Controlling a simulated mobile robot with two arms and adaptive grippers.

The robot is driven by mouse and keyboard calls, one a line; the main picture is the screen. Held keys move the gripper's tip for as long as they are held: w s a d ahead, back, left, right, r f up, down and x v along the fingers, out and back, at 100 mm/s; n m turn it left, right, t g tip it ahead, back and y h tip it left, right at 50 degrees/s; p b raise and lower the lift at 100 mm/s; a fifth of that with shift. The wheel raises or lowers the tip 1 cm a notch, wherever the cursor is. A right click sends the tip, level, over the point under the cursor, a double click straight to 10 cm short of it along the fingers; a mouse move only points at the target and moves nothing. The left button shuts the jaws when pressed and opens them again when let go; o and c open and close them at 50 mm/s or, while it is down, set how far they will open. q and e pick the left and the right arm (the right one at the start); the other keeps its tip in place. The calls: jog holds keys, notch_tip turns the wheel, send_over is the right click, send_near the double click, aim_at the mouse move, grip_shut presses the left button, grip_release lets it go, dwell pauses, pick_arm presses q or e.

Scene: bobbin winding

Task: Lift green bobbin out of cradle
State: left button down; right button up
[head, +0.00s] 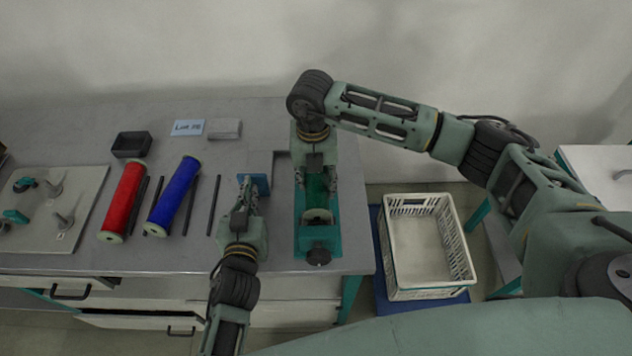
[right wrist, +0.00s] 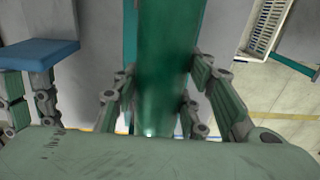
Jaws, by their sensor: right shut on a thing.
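I cannot tell whether the bobbin still touches the cradle. My left gripper (head: 246,188) is to the left of the cradle, pointing at a small blue block (head: 262,186); whether its fingers are open or shut is unclear.
A red bobbin (head: 122,198) and a blue bobbin (head: 175,194) lie on the table to the left, with dark rods beside them. A black box (head: 131,144) and a label card (head: 188,128) are behind. A white crate (head: 388,262) stands right of the table.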

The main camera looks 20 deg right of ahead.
pick_arm(q)
jog(key=shift+r, duration=0.1)
pick_arm(e)
jog(key=shift+r, duration=3.65)
pick_arm(q)
jog(key=shift+f+v, duration=0.15)
jog(key=shift+v, duration=0.75)
jog(key=shift+f+v, duration=0.2)
jog(key=shift+v, duration=0.7)
jog(key=shift+f+v, duration=0.15)
jog(key=shift+v, duration=0.75)
pick_arm(e)
jog(key=shift+w, duration=0.1)
pick_arm(q)
jog(key=shift+s+a+f, duration=0.1)
jog(key=shift+s+a, duration=0.1)
jog(key=shift+s, duration=0.55)
jog(key=shift+s+a, duration=0.15)
jog(key=shift+s, duration=0.4)
jog(key=v, duration=1.1)
jog(key=shift+w, duration=0.1)
